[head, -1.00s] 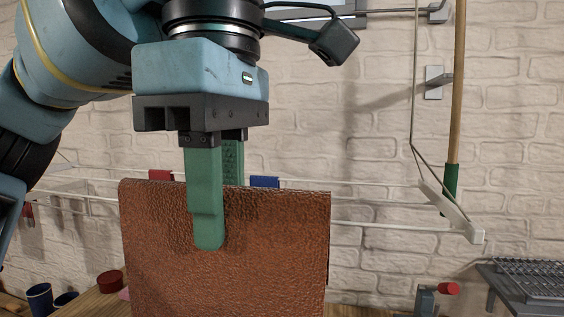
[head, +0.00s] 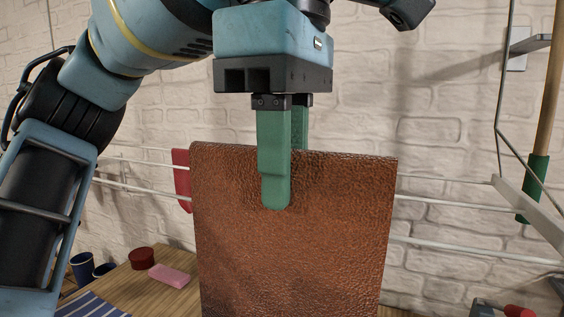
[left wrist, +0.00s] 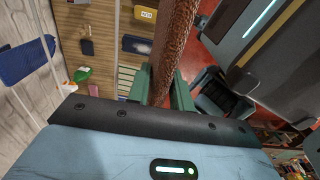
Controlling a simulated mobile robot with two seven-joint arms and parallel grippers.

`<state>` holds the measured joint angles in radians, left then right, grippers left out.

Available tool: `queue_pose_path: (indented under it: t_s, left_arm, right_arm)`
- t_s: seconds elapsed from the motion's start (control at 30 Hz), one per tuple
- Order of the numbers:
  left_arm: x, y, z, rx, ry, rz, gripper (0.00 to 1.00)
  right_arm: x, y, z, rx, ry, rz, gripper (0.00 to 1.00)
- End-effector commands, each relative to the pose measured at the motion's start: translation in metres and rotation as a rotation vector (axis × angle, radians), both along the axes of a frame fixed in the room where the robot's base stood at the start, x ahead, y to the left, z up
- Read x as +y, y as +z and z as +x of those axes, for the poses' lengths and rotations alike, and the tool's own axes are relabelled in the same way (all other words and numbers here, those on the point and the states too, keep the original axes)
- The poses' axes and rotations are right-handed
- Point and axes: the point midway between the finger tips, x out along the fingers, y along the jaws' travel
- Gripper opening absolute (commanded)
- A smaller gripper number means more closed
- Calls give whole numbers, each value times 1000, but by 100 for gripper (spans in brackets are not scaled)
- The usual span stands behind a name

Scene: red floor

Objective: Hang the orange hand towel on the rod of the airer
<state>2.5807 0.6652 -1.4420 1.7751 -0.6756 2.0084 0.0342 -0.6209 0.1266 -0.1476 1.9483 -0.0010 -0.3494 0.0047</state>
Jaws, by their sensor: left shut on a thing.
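The orange hand towel (head: 290,255) looks brown-orange and textured. It hangs folded from my left gripper (head: 284,180), whose green fingers are shut on its top edge. The left wrist view shows the towel (left wrist: 180,40) edge-on between the fingers (left wrist: 165,90). The airer's pale rods (head: 450,246) run along the wall behind the towel and show on both sides of it. The towel's top edge appears slightly above the rods in the head view; the gap in depth cannot be told. The towel hides the middle of the rods. My right gripper is not in view.
A red cloth (head: 182,181) hangs on the rods just left of the towel. The airer's end bar (head: 528,207) and a wooden pole (head: 551,100) stand at the right. Below are a wooden table (head: 135,292), a pink block (head: 170,275), a dark red pot (head: 142,258) and blue cups (head: 82,267).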

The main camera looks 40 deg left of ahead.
Motion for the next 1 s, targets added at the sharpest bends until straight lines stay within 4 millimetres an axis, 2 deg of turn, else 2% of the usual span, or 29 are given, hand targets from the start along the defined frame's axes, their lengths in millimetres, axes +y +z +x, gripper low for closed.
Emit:
queue_pose_path:
  t_s: [1.0]
  left_arm:
    - [16, 0, 68, 0, 1, 0, 0]
  right_arm:
    - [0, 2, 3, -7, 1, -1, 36]
